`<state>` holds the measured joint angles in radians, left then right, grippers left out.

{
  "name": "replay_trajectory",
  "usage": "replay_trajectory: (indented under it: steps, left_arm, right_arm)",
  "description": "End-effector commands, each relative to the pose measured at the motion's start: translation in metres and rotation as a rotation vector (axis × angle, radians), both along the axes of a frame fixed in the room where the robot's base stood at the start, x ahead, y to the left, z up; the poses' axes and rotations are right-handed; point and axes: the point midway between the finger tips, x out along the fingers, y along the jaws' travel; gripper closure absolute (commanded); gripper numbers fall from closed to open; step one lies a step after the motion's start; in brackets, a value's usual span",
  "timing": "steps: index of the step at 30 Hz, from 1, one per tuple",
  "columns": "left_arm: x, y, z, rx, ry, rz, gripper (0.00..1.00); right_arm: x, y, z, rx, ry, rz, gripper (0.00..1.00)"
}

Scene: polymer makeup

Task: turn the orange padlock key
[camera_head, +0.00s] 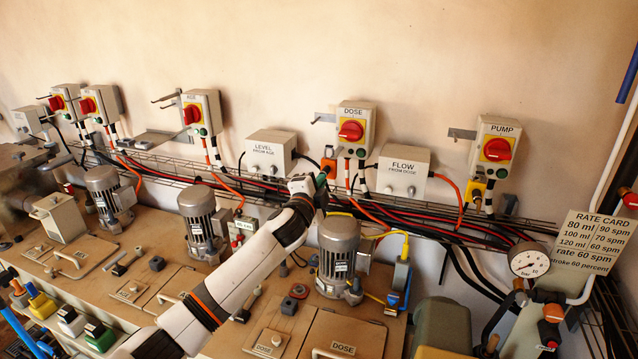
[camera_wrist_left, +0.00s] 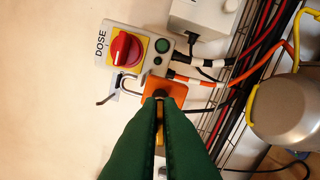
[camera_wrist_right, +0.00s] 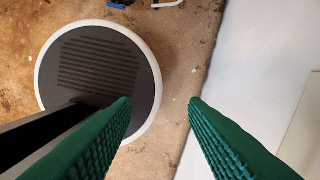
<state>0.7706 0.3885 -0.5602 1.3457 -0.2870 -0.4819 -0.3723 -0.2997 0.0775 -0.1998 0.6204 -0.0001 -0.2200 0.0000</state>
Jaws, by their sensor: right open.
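The orange padlock (camera_head: 328,165) hangs by its shackle beside the DOSE switch box (camera_head: 354,127), which has a red rotary handle on a yellow plate. In the left wrist view the padlock (camera_wrist_left: 176,91) sits right at my fingertips. My left gripper (camera_head: 318,183) reaches up to it; in its wrist view the green fingers (camera_wrist_left: 161,98) are close together at the padlock's face, shut on the key. The key itself is mostly hidden between them. My right gripper (camera_wrist_right: 160,101) is open and empty above the floor, outside the head view.
A FLOW box (camera_head: 403,171) and a LEVEL box (camera_head: 270,152) flank the DOSE switch. Cables run along a wire tray below. A grey motor (camera_head: 338,250) stands below the padlock. A yellow padlock (camera_head: 475,190) hangs under the PUMP switch (camera_head: 495,150).

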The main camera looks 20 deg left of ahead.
Motion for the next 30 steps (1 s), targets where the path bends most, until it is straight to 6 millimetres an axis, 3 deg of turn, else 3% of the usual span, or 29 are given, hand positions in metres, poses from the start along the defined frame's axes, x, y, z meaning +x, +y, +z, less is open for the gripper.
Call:
replay_trajectory:
  steps: [9,24,28,30]
  left_arm:
    - [0.0,-0.0002,-0.0012,0.104,-0.003,0.0,1.0]
    - [0.0,-0.0002,-0.0012,0.119,-0.003,0.0,1.0]
    - [0.0,-0.0003,-0.0012,0.118,-0.003,0.0,0.76]
    - [0.0,-0.0003,-0.0012,0.118,-0.003,0.0,0.74]
  right_arm:
    - [-0.0001,0.0,0.0001,0.0,0.0,0.001,0.6]
    - [-0.0004,-0.0019,0.0001,-0.002,0.001,0.002,0.6]
    - [-0.0004,-0.0025,0.0002,-0.003,0.0,0.002,0.6]
    - [-0.0004,-0.0028,0.0001,-0.004,0.001,0.002,0.6]
